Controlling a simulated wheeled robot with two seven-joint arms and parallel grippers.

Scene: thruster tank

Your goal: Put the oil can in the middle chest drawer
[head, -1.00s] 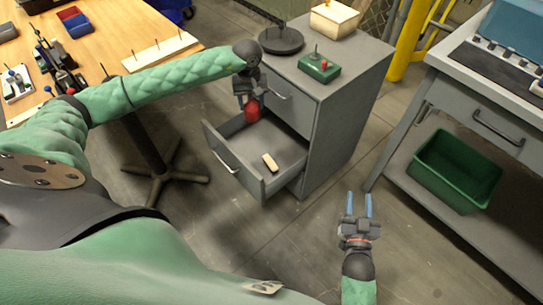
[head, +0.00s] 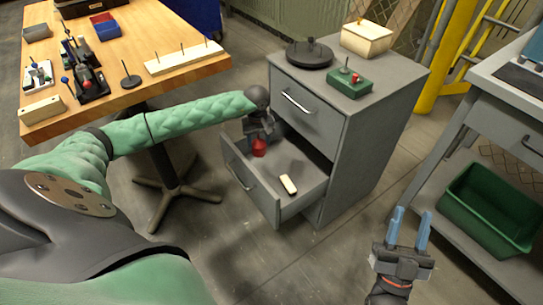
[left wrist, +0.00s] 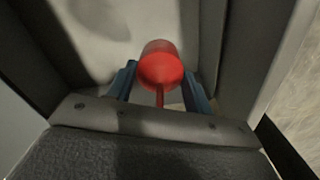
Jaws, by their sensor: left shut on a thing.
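The red oil can (head: 259,147) is in my left gripper (head: 258,138), partly hidden by it in the head view. In the left wrist view the red can (left wrist: 161,66) sits between the blue fingers (left wrist: 160,88), with its thin spout toward the camera. The gripper is shut on it, inside the open drawer (head: 246,173) of the grey chest. Whether the can touches the drawer floor I cannot tell. My right gripper (head: 409,228) is open and empty over the floor at the lower right.
A cream block (head: 288,184) lies in the open drawer. The chest top holds a dark round stand (head: 309,53), a green box (head: 350,83) and a cream box (head: 367,39). A wooden table (head: 130,75) stands left. A green bin (head: 490,209) sits on the right bench's shelf.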

